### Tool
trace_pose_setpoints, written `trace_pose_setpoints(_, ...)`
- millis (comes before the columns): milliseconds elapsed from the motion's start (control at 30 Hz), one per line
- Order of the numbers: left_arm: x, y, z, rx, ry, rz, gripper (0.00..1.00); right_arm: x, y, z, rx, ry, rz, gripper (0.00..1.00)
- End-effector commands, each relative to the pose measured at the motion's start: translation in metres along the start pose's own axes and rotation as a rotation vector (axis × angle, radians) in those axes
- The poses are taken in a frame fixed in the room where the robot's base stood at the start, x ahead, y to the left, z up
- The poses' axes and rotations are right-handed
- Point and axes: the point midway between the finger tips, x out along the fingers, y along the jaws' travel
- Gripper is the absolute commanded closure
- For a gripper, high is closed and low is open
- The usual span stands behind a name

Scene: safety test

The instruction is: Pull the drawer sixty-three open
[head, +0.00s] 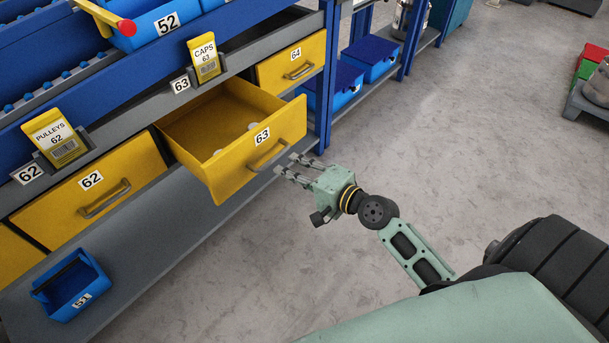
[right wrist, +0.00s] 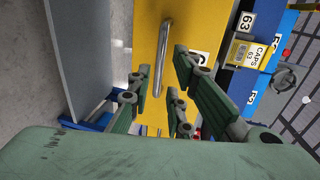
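The yellow drawer 63 (head: 232,172) stands well out from the blue rack, with its inside showing and a few small pale round items in it. Its grey bar handle (head: 268,155) is on the front face. My right gripper (head: 286,165) is just in front of this handle, fingers toward the drawer front. In the right wrist view the fingers (right wrist: 162,75) are spread, and the handle (right wrist: 165,45) shows in the gap between them, beyond or near the tips. I cannot tell whether they touch it. My left gripper is not in view.
Closed yellow drawers 62 (head: 120,180) and 64 (head: 310,67) flank drawer 63. A small blue bin (head: 62,302) sits on the grey lower shelf. Blue bins (head: 372,54) stand on a shelf behind.

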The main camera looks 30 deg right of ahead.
Motion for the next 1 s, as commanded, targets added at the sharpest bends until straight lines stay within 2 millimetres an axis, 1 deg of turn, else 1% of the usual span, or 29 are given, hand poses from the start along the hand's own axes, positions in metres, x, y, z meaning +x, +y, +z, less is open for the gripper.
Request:
trace_pose_setpoints(33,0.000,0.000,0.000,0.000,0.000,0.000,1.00,-0.010,0.002,0.000,-0.002,0.000,0.004,0.81)
trace_pose_setpoints(100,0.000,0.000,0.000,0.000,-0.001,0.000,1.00,-0.020,0.001,0.000,-0.002,-0.001,0.003,0.81)
trace_pose_setpoints(200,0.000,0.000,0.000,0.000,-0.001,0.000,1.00,-0.032,0.001,0.000,-0.001,0.001,0.002,0.81)
trace_pose_setpoints(300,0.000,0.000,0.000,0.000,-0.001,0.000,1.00,-0.038,0.000,0.000,-0.002,0.000,0.001,0.81)
trace_pose_setpoints(467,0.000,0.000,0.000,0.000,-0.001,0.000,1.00,-0.042,0.000,0.000,-0.001,0.000,0.000,0.81)
trace_pose_setpoints(900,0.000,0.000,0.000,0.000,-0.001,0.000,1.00,-0.042,0.000,0.000,-0.001,0.000,0.001,0.81)
trace_pose_setpoints(967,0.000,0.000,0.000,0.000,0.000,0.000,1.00,-0.042,0.003,0.003,-0.013,-0.006,0.009,0.81)
trace_pose_setpoints(1000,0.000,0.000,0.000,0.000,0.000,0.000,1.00,-0.042,0.008,0.007,-0.034,-0.014,0.023,0.81)
